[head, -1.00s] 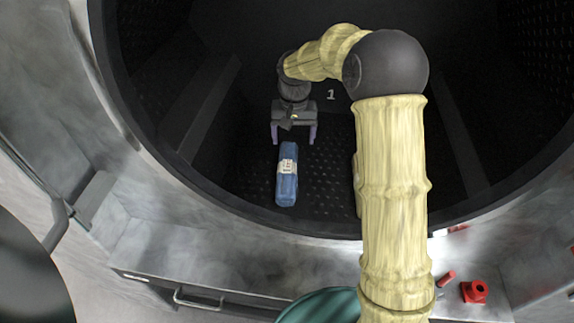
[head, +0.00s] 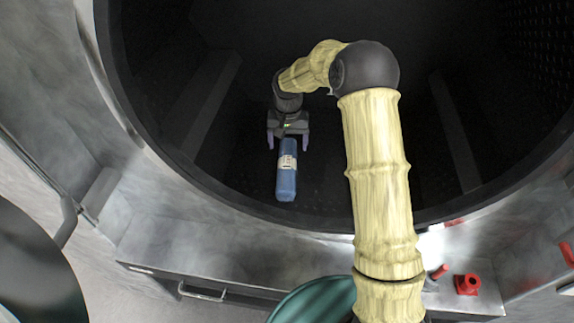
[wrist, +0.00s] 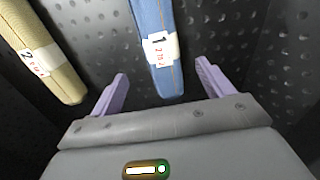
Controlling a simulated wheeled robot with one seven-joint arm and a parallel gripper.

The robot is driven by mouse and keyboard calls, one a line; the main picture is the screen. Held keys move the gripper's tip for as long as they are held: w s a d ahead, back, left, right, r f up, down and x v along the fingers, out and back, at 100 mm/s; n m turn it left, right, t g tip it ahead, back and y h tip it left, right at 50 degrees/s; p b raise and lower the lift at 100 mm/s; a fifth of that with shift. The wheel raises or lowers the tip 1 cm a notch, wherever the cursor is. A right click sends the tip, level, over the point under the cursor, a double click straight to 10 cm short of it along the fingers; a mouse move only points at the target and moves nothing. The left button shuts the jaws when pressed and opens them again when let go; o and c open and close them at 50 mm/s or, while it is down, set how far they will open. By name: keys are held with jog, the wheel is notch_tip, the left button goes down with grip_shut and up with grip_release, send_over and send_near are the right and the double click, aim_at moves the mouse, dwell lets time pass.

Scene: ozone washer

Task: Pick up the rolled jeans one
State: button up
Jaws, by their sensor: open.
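The rolled jeans one is a blue denim roll (head: 287,178) with a white label, lying on the dark drum floor in the head view. In the wrist view the blue roll (wrist: 152,22) carries a label marked 1, and its near end lies between the two purple fingers. My gripper (head: 288,146) is open, its fingers on either side of the roll's far end in the head view. It also shows in the wrist view (wrist: 160,85), and the fingers are apart from the roll, with gaps on both sides.
A tan roll (wrist: 38,50) with a label marked 2 lies left of the blue roll in the wrist view. The drum's metal rim (head: 330,237) curves in front. Red fittings (head: 467,284) and a green round thing (head: 315,302) are outside it.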

aim_at(286, 162)
notch_tip(286, 162, down, 6)
jog(key=shift+r+p, duration=0.1)
jog(key=shift+p, duration=0.75)
jog(key=shift+s+a+f+p, duration=0.1)
jog(key=shift+f+p, duration=0.45)
jog(key=shift+p, duration=0.15)
jog(key=shift+f+p, duration=0.9)
jog(key=shift+f, duration=1.1)
jog(key=shift+c, duration=0.4)
jog(key=c, duration=0.7)
jog(key=shift+a, duration=0.15)
jog(key=c, duration=0.5)
